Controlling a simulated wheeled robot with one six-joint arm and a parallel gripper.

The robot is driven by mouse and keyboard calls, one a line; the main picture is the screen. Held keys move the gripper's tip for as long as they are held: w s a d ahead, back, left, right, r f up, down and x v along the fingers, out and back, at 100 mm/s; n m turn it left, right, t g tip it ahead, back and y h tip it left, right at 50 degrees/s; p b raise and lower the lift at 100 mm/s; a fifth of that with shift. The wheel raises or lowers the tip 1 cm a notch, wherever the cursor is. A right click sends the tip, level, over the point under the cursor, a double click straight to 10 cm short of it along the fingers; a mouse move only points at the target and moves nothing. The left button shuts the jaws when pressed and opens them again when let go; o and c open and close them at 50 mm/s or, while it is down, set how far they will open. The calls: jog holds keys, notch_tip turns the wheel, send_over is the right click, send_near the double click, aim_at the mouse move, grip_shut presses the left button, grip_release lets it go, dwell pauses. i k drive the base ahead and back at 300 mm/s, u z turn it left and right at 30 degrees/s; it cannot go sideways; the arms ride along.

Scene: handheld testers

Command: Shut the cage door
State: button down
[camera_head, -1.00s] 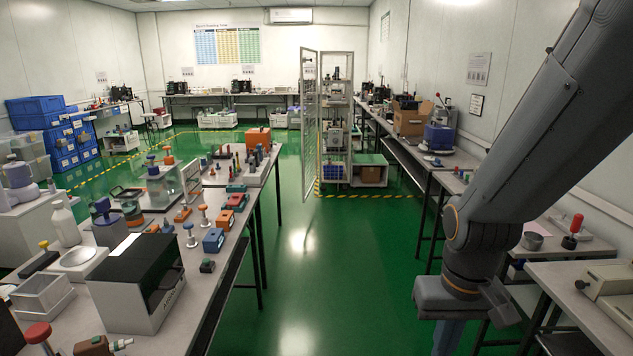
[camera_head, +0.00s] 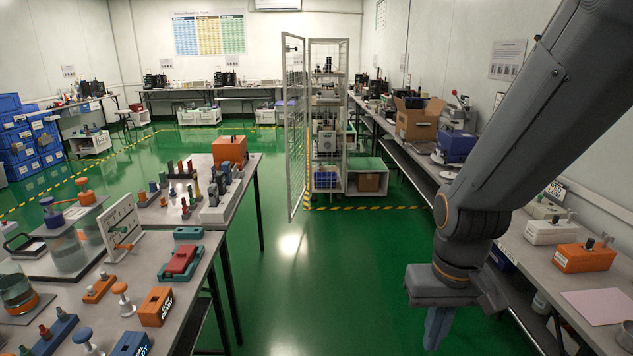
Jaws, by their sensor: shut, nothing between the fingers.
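The cage (camera_head: 344,108) is a tall pale wire-mesh cabinet at the far end of the aisle, with several shelves of equipment inside. Its door (camera_head: 296,130) is a narrow mesh panel with a light frame. It stands swung open on the left side, its free edge toward me, with a small dark handle near the top. My gripper (camera_head: 437,328) hangs at the lower right, pointing down over the green floor, with its fingers together and empty. It is far from the door and touches nothing.
A left table (camera_head: 218,242) carries testers and coloured blocks. A right bench (camera_head: 412,154) holds a cardboard box (camera_head: 418,118) and other devices. Yellow-black tape (camera_head: 365,208) marks the floor before the cage. The green floor (camera_head: 310,270) between the tables is clear.

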aim_at(284, 34)
jog(key=i, duration=3.1)
jog(key=u, duration=0.65)
jog(key=i, duration=0.7)
jog(key=u, duration=0.05)
